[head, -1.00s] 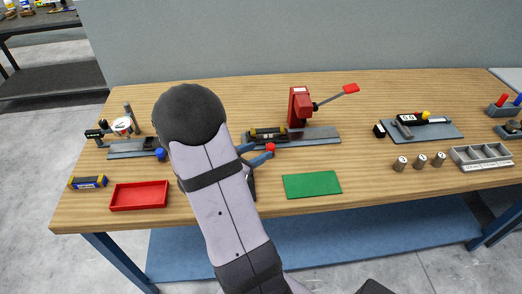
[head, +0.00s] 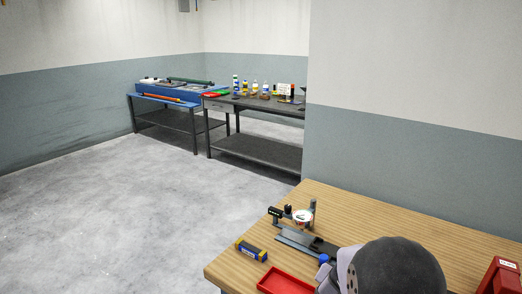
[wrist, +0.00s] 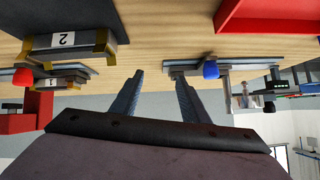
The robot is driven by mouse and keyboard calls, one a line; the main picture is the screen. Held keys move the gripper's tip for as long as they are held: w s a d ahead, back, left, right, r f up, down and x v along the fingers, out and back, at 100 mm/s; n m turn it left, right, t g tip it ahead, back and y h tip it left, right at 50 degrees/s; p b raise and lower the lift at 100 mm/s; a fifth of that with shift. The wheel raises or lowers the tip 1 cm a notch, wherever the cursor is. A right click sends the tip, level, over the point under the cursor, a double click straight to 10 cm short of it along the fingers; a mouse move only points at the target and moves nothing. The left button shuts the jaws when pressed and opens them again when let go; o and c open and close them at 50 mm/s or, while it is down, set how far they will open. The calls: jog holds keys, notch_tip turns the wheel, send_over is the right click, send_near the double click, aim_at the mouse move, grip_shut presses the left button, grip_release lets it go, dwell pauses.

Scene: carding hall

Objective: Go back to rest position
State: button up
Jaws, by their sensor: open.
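My gripper (wrist: 160,77) shows in the wrist view with its two grey-blue fingers spread apart and nothing between them. Bare wooden bench top lies beyond the fingertips. The wrist picture appears upside down. In the head view only a dark rounded joint and a pale link of my arm show at the bottom right; the gripper is outside that view.
On the wooden bench (head: 345,208) stand a dial-gauge fixture (head: 296,238), a blue-and-yellow box (head: 251,250), a red tray (head: 284,283) and a red press (head: 502,277). A block marked 2 (wrist: 68,42) sits left of my fingers. Open floor lies left of the bench.

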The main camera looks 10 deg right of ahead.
jog(key=a+n+y, duration=0.1)
jog(key=a, duration=0.3)
jog(key=w+a+n+y, duration=0.1)
jog(key=a+n+y, duration=0.1)
jog(key=a, duration=0.1)
jog(key=a+n+t+y, duration=0.1)
jog(key=a, duration=0.3)
jog(key=shift+w+a+r+n+y, duration=0.1)
jog(key=shift+w+a+n+y, duration=0.2)
jog(key=shift+n+y, duration=0.1)
jog(key=s+a+n, duration=0.1)
jog(key=a, duration=0.1)
jog(key=s+a+n+g+y, duration=0.1)
jog(key=s+a, duration=0.1)
jog(key=s+a+n+g+y, duration=0.1)
jog(key=a, duration=0.1)
jog(key=shift+s+a+f, duration=0.25)
jog(key=shift+a, duration=0.05)
jog(key=s+a+n+g+p, duration=0.25)
jog(key=s+g, duration=0.45)
jog(key=s, duration=1.2)
notch_tip(320, 180, down, 33)
jog(key=b, duration=3.2)
jog(key=shift+d+n+y, duration=0.15)
jog(key=shift+n+y, duration=0.15)
jog(key=shift+n, duration=0.05)
